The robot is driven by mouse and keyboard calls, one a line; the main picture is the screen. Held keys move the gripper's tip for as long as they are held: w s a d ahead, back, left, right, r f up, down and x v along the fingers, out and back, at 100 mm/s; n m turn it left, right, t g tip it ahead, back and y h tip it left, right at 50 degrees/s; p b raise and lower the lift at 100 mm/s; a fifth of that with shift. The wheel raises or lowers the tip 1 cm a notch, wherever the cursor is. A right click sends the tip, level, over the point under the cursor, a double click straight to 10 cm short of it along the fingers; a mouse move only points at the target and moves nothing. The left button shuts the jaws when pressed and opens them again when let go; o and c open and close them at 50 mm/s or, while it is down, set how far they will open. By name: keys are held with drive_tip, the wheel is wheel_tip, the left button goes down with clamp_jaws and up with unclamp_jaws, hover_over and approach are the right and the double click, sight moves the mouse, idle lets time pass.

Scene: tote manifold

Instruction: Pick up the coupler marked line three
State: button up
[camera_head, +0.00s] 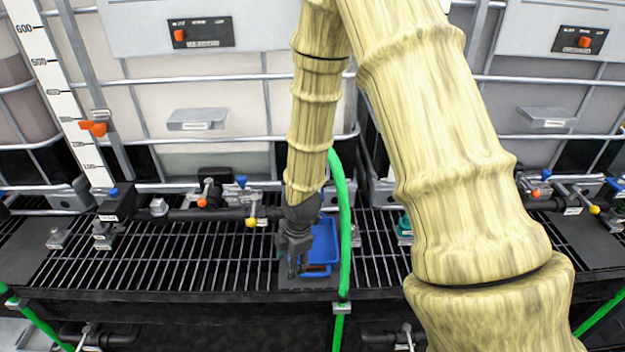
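My gripper (293,268) points down over the dark grated shelf, at the left side of a small blue tray (325,246). Its dark fingers are small in the view, and I cannot tell whether they are open or shut or hold something. A small teal fitting (404,226) stands on the grating to the right of the tray, partly hidden by my arm. I cannot read any line three marking, so I cannot tell which piece is that coupler. My forearm hides part of the middle of the shelf.
A green hose (344,220) hangs just right of the tray. Behind stand caged white totes (215,120) with a dark pipe manifold (190,213) and orange, blue and yellow-handled valves.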

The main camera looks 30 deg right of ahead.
drive_tip(key=w+d+r+n+t+h, duration=0.1)
drive_tip(key=w+d+r+n, duration=0.25)
drive_tip(key=r, duration=0.55)
drive_tip(key=w+d+r+n+h+p, duration=0.15)
drive_tip(key=d+r+n, duration=0.35)
drive_tip(key=r, duration=0.5)
drive_tip(key=w+d+r+n+t+h, duration=0.1)
drive_tip(key=w+d+r+n, duration=0.35)
drive_tip(key=r, duration=0.45)
drive_tip(key=shift+m, duration=0.3)
drive_tip(key=shift+s+p+x, duration=0.15)
drive_tip(key=shift+p+x, duration=0.4)
drive_tip(key=shift+x, duration=2.05)
drive_tip(key=shift+s+p+x, duration=0.1)
drive_tip(key=shift+p+x, duration=0.4)
drive_tip(key=shift+x, duration=2.1)
drive_tip(key=shift+a+f, duration=0.1)
drive_tip(key=shift+a, duration=0.15)
clamp_jaws()
